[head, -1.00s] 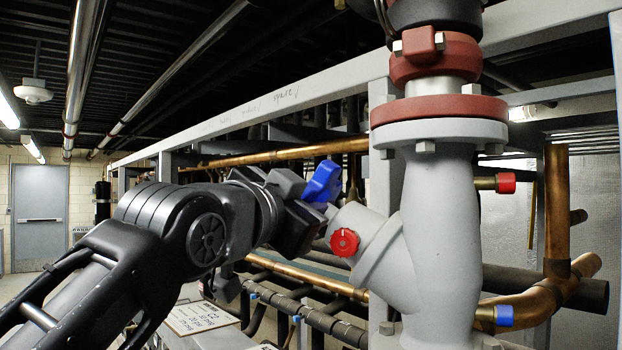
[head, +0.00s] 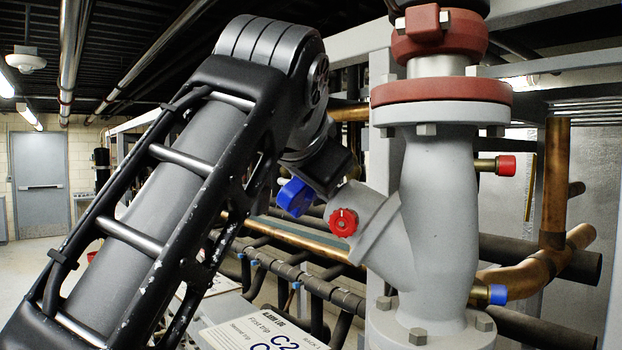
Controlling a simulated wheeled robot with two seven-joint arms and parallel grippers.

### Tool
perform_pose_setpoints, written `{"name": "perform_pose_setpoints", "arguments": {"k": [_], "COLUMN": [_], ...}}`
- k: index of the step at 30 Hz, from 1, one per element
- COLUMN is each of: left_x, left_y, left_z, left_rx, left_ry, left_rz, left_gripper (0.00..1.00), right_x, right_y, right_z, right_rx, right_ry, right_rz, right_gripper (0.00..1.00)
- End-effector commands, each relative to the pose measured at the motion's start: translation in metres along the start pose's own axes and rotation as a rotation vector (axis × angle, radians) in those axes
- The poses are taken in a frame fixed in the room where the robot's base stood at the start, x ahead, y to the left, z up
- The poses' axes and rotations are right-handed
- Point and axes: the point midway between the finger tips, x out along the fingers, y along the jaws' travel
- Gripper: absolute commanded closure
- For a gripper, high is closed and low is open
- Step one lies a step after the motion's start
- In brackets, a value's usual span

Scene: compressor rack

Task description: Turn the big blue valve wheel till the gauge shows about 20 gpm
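The big blue valve wheel (head: 296,197) sits at the end of the angled neck of the grey valve body (head: 435,210). Only part of the wheel shows; the rest is hidden by my arm. My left gripper (head: 318,178) is at the wheel from above, close against it or touching it. Its fingers are dark and mostly hidden, so I cannot tell whether they are closed on the rim. My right gripper is not in view. No gauge with a readable gpm value is in view.
A red knob (head: 343,222) sits on the valve neck just right of the wheel. A red-capped port (head: 505,165) and a blue-capped port (head: 497,294) stick out right. Copper pipes (head: 540,270) run behind. A printed card (head: 262,325) lies below. A grey door (head: 40,180) stands far left.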

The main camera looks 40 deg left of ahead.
Motion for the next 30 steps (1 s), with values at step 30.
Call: {"name": "perform_pose_setpoints", "arguments": {"k": [30], "left_x": [-0.0001], "left_y": [-0.0001], "left_z": [-0.0009], "left_rx": [0.001], "left_ry": [-0.031], "left_rz": [0.000], "left_gripper": [0.71], "right_x": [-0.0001], "right_y": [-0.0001], "right_z": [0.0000], "right_rx": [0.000], "right_ry": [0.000], "right_rz": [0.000], "right_gripper": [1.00]}}
